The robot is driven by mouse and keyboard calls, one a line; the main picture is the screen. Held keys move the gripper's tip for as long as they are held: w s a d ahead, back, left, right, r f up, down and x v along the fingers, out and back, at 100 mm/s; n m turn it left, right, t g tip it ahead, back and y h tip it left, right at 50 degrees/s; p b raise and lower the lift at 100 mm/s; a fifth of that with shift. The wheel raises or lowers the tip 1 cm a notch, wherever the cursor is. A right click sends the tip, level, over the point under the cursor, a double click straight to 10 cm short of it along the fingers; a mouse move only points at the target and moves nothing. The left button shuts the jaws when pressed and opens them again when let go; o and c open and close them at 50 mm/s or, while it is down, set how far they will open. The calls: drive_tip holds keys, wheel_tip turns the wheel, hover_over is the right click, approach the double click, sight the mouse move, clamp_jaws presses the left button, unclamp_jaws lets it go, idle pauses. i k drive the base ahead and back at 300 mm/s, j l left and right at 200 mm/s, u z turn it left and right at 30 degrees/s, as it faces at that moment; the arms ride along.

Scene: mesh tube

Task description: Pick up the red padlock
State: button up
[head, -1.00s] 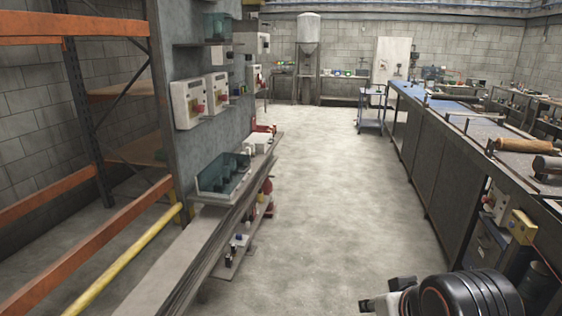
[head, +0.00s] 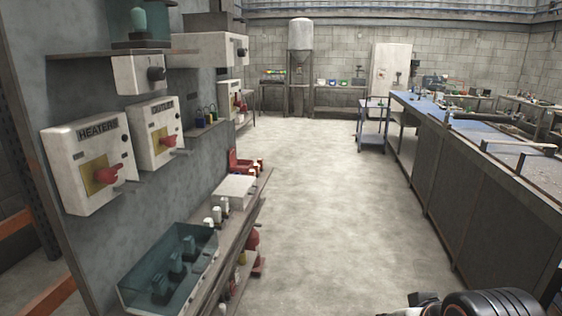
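I cannot single out a red padlock for certain. Several small padlock-like pieces (head: 206,116), dark, blue and yellowish, stand on a small wall shelf right of the white switch boxes. A red object (head: 241,162) with small red and white pieces beside it stands at the far end of the left bench. Other red shapes (head: 253,240) show below the bench edge, too small to name. Only a black rounded part of my arm shows at the bottom right; my gripper's fingers are not visible.
White boxes with red knobs, the HEATERS box (head: 88,165) and another (head: 156,135), hang on the left panel. A clear teal bin (head: 130,294) sits on the bench (head: 232,240). The concrete aisle (head: 320,210) is clear. A long workbench (head: 470,190) lines the right.

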sight(244, 108)
drive_tip(key=i+u, duration=0.2)
drive_tip(key=i, duration=0.25)
drive_tip(key=i+l+u, duration=0.25)
drive_tip(key=i, duration=0.15)
drive_tip(key=i+l+u, duration=0.2)
drive_tip(key=i, duration=0.25)
drive_tip(key=i+l, duration=0.25)
drive_tip(key=i, duration=0.15)
drive_tip(key=i+l+z, duration=0.1)
drive_tip(key=i+l, duration=0.15)
drive_tip(key=i, duration=0.15)
drive_tip(key=i+l, duration=0.2)
drive_tip(key=i, duration=0.25)
